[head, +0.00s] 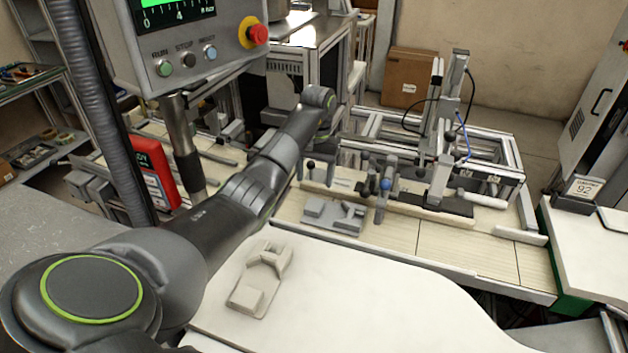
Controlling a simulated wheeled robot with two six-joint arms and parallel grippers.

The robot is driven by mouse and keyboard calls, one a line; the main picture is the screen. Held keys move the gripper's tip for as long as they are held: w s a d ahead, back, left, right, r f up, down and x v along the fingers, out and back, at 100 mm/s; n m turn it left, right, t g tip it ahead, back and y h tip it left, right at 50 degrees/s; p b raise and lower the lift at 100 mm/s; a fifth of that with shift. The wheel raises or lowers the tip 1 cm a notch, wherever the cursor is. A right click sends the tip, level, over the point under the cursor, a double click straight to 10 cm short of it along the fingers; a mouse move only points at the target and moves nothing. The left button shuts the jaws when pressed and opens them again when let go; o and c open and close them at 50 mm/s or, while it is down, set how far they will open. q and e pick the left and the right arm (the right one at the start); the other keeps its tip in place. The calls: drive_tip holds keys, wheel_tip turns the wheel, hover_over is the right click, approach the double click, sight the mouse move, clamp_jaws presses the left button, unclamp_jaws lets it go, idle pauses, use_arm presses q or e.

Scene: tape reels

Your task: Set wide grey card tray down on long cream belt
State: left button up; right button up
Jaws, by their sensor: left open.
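A flat grey tray (322,213) with raised blocks, which looks like the wide grey card tray, lies on the long cream belt (450,240) near its front edge. My left arm reaches in from the left across the white table. My left gripper (324,136) is at its far end, beyond the grey tray and apart from it. The gripper is open, small and partly hidden by the wrist. I see nothing held in it. My right gripper is out of view.
A pale tray-like piece (247,298) lies on the white table (380,310) in front. Posts with dark and blue knobs (386,184) stand beside the grey tray. A metal frame (490,170) stands behind the belt. The belt's right front is clear.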

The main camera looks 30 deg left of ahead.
use_arm(q)
drive_tip(key=shift+w+r+p, duration=0.15)
drive_tip(key=shift+r+p, duration=0.45)
drive_tip(key=shift+r, duration=0.6)
